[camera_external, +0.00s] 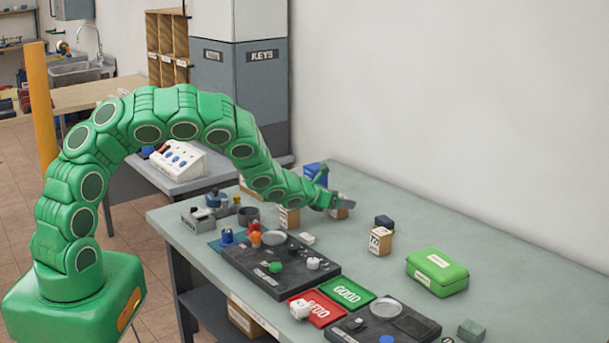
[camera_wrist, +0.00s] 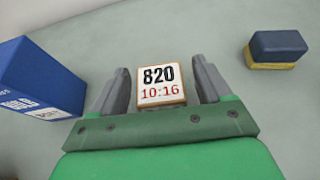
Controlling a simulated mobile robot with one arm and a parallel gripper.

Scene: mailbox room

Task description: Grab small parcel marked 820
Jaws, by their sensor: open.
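The small parcel marked 820 (camera_wrist: 161,86) shows in the wrist view, with a white label reading 820 and 10:16 in red. It sits between the two fingers of my gripper (camera_wrist: 162,92). The fingers are open, with a narrow gap visible on each side of the parcel. In the external view my gripper (camera_external: 343,201) reaches down over the far part of the grey-green table. The parcel (camera_external: 338,213) is mostly hidden there beneath it.
A blue box (camera_wrist: 40,85) stands close left of my gripper, and a dark blue and yellow block (camera_wrist: 277,49) lies to the right. On the table (camera_external: 520,262) are another labelled parcel (camera_external: 380,241), a green case (camera_external: 437,272) and dark trays (camera_external: 260,278). A wall borders the table's far side.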

